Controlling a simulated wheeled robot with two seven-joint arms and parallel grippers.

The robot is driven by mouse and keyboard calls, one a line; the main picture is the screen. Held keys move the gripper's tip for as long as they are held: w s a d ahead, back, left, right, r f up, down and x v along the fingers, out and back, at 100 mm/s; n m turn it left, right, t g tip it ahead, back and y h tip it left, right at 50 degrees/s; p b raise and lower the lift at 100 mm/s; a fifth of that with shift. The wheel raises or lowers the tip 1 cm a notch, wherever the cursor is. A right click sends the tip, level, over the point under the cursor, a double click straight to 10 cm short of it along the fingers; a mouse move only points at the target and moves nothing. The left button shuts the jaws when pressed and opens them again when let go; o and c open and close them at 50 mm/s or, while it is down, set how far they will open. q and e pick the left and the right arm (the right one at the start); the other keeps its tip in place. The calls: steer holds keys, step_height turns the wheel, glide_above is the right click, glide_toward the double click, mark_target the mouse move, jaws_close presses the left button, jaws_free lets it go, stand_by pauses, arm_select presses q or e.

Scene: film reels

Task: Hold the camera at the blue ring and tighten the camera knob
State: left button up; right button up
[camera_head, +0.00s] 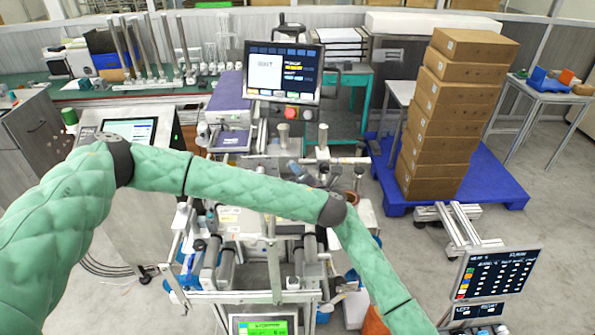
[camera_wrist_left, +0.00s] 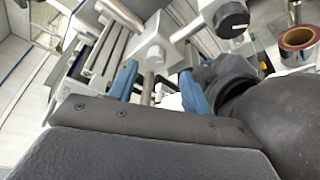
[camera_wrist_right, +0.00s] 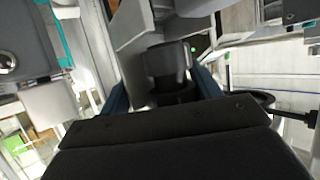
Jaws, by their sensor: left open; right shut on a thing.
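My left gripper (camera_wrist_left: 158,74) is open in the left wrist view. Its blue fingers stand on either side of a metal rod (camera_wrist_left: 149,82) under a pale block (camera_wrist_left: 152,50), with gaps visible. A black knob with a white mark (camera_wrist_left: 232,18) is beyond, to the upper right. My right gripper (camera_wrist_right: 160,82) is shut on a black cylindrical part (camera_wrist_right: 168,64), seemingly the camera, below a grey block. I cannot make out a blue ring. In the head view green arm links cover much of the machine, and both grippers are hard to make out there.
A film reel (camera_wrist_left: 297,38) lies at the right of the left wrist view. A monitor (camera_head: 284,72) stands behind the machine's rollers and posts. Stacked cartons (camera_head: 450,110) rest on a blue pallet (camera_head: 490,190) at right. A second screen (camera_head: 495,282) is at lower right.

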arm_select(q)
steer(key=v, duration=0.7)
steer(key=shift+d, duration=0.15)
arm_select(e)
steer(key=shift+s+a+f, duration=0.1)
steer(key=shift+s+a, duration=0.05)
steer(key=shift+a, duration=0.1)
arm_select(q)
steer(key=shift+s, duration=0.1)
arm_select(e)
steer(key=o, duration=1.4)
steer(key=shift+o, duration=0.5)
arm_select(q)
steer(key=shift+s+r, duration=0.1)
arm_select(e)
steer(key=shift+d, duration=0.1)
